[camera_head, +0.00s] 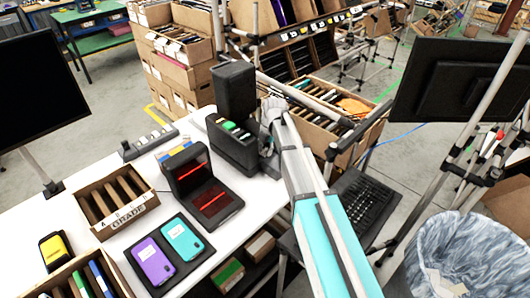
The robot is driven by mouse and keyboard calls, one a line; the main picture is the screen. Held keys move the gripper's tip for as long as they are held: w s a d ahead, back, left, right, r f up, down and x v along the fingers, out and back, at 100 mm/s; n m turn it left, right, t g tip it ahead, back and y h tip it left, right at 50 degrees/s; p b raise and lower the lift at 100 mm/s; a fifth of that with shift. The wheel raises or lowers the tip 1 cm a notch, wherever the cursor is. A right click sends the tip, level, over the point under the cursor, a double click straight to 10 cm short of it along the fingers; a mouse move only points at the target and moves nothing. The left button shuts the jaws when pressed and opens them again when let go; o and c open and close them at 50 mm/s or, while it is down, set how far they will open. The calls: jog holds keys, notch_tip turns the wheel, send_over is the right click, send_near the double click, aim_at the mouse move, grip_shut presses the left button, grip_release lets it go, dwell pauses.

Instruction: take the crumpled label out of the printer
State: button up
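A black machine with a tall upright part (233,88) and a lower body (232,150) stands near the white table's back right edge; it may be the printer. Small green and pale items (236,130) show in the gap between its parts. I cannot make out a crumpled label there. My arm, grey and teal, reaches in from the lower right, and its end, my gripper (270,135), is right beside the machine on its right side. The fingers are too small and partly hidden, so I cannot tell open from shut, or whether they touch anything.
On the white table (175,222) stand a black unit with red light lines (212,200), purple (153,260) and teal (183,239) phones, and a divided carton (148,208). A keyboard (358,205), a lined bin (460,250) and a monitor (455,85) are at right.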

aim_at(265, 149)
jog(key=shift+r, duration=0.1)
dwell(0.4)
notch_tip(265, 149, up, 10)
jog(key=p, duration=1)
dwell(0.6)
